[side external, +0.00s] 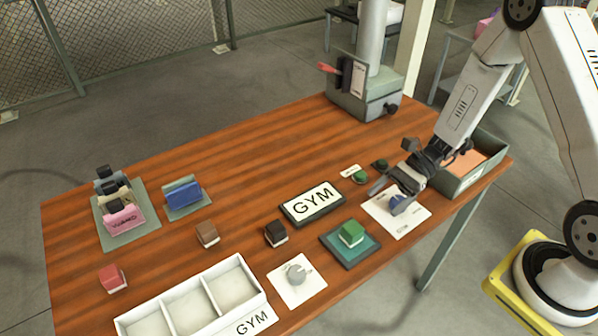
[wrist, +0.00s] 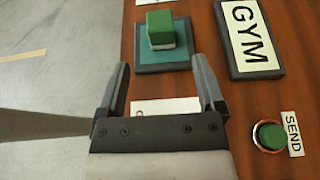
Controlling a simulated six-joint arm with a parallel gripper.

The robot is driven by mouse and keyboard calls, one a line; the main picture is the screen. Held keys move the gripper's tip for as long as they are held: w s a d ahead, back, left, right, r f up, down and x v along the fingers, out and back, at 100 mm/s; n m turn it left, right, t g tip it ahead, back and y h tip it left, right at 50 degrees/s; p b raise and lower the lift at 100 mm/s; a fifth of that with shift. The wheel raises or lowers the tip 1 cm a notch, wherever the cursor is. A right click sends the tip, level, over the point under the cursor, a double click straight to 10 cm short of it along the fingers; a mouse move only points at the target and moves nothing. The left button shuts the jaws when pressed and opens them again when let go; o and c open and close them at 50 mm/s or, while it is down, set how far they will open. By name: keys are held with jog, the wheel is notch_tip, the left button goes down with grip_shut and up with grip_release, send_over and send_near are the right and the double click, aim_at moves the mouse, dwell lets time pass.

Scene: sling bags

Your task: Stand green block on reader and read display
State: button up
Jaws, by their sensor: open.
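The green block (side external: 351,233) with a pale base rests on the teal pad with a dark rim (side external: 332,246), which looks like the reader. In the wrist view the green block (wrist: 160,28) sits on the same pad (wrist: 180,60). The display (side external: 312,204) is a dark-framed white panel reading "GYM"; it also shows in the wrist view (wrist: 249,35). My gripper (side external: 385,194) is open above the white card right of the pad. In the wrist view its fingers (wrist: 162,80) are apart with nothing between them, and the block lies beyond the fingertips.
A green button (wrist: 271,137) labelled SEND is beside the display. A white three-compartment tray (side external: 197,302) marked GYM is at the front. Red (side external: 113,278), brown (side external: 208,234) and black (side external: 276,233) blocks stand on the table. A knob (side external: 297,273) is on a white card. Bags stand at left.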

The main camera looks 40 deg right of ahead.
jog(key=shift+s+a+r+n+g+h, duration=0.2)
jog(key=shift+s+r+n+g+h, duration=0.1)
jog(key=shift+s+n+g+h, duration=0.4)
notch_tip(320, 180, up, 8)
jog(key=s+d+n+t+h, duration=0.2)
jog(key=d+n+t+h, duration=0.1)
jog(key=n+h, duration=0.9)
jog(key=n+t, duration=0.1)
jog(key=n, duration=0.3)
jog(key=shift+s+r+n, duration=0.2)
jog(key=shift+r+n, duration=0.05)
jog(key=shift+n, duration=0.05)
dwell(0.9)
